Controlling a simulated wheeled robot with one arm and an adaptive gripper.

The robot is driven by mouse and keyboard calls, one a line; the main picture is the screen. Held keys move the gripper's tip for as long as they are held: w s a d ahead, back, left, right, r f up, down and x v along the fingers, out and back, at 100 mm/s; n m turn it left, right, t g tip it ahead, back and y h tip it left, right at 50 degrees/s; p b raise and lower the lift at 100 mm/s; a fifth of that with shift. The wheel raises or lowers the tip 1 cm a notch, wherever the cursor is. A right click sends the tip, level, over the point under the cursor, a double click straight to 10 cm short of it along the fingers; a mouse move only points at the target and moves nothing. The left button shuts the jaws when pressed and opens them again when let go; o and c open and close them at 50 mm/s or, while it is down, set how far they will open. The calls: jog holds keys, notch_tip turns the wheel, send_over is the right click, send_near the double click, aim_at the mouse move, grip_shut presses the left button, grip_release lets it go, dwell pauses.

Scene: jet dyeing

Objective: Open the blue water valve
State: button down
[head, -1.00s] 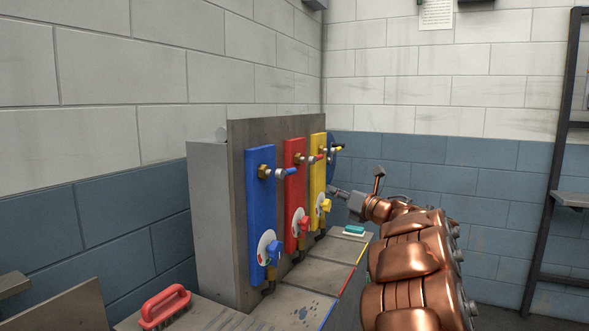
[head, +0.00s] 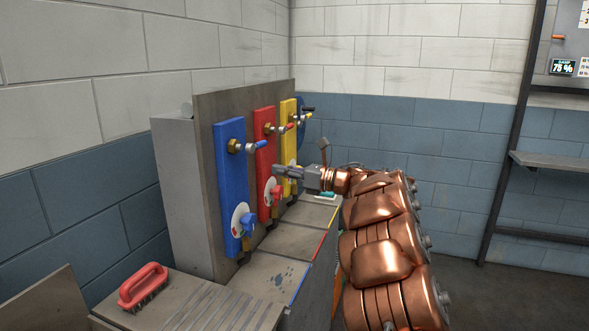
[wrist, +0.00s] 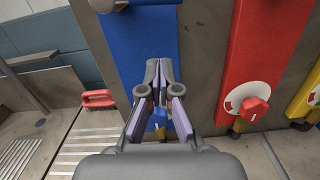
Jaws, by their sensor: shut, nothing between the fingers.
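The blue panel (head: 231,180) is the nearest of three upright panels. It has a lever handle with a blue grip (head: 256,146) near its top and a blue knob (head: 247,222) on a white dial lower down. My gripper (head: 277,170) is shut and empty, out in front of the panels and apart from them. In the wrist view my gripper (wrist: 158,68) shows in front of the blue panel (wrist: 110,40), with the blue knob (wrist: 156,120) partly hidden behind the fingers.
A red panel (head: 265,150) and a yellow panel (head: 288,125) stand beyond the blue one, with similar handles and knobs. A red-handled brush (head: 143,285) lies on the ledge at the lower left. A dark shelf frame (head: 505,150) stands at the right.

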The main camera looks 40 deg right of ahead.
aim_at(258, 146)
jog(key=shift+w+a+r+p, duration=0.25)
jog(key=shift+w+r+p, duration=0.15)
jog(key=shift+w+r, duration=0.25)
jog(key=shift+w+a+r+p, duration=0.3)
jog(key=shift+w+r+p, duration=0.1)
jog(key=shift+r, duration=0.3)
jog(key=shift+w+a+r+p, duration=0.25)
jog(key=shift+w+r+p, duration=0.1)
jog(key=shift+w+r, duration=0.3)
jog(key=shift+b, duration=0.7)
